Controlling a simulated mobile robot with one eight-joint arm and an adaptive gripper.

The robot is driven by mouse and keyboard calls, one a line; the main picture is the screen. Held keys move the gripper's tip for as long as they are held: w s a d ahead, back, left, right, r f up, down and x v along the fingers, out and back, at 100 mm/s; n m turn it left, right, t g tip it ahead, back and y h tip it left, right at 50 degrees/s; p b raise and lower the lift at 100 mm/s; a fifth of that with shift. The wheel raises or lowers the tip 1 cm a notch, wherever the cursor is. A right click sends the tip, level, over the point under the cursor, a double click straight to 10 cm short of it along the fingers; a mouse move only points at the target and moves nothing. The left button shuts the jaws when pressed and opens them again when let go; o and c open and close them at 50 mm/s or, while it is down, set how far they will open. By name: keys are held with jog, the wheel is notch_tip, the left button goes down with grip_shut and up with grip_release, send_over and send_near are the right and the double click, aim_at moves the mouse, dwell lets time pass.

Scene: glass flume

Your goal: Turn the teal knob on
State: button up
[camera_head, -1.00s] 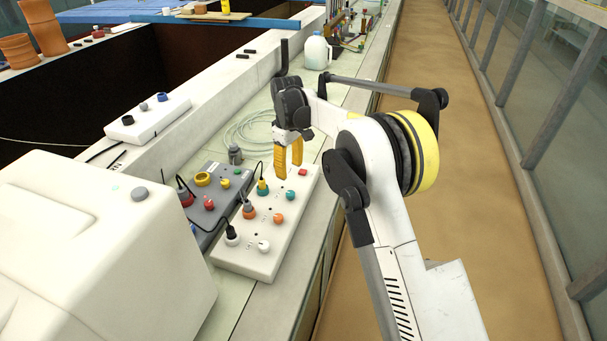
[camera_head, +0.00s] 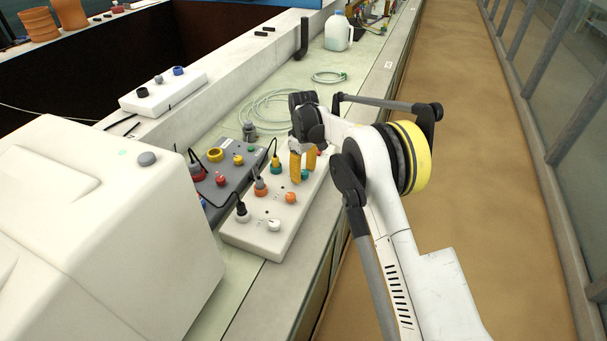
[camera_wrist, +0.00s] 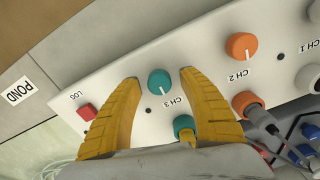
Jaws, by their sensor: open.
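The teal knob (camera_wrist: 160,82) is a round dial labelled CH 3 on the white control panel (camera_wrist: 208,57). In the wrist view it lies between the tips of my two yellow fingers, with a gap on each side. My gripper (camera_wrist: 160,78) is open and holds nothing. In the head view my gripper (camera_head: 304,173) points down at the panel (camera_head: 262,232), and the knob is partly hidden by the fingers. A teal socket (camera_wrist: 184,124) with a plug sits close below the knob, partly hidden by the right finger.
On the panel, an orange knob (camera_wrist: 241,46) and an orange socket (camera_wrist: 246,102) are to the right, and a red LOG button (camera_wrist: 87,112) to the left. A grey box (camera_head: 222,181) and cables lie beside the panel. A large white casing (camera_head: 100,220) stands at the left.

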grip_shut()
jog(key=shift+m, duration=0.3)
jog(key=m, duration=0.3)
jog(key=shift+m+p, duration=0.4)
jog(key=m, duration=0.9)
jog(key=shift+d+p, duration=0.1)
jog(key=shift+p, duration=0.3)
jog(key=shift+m, duration=2.2)
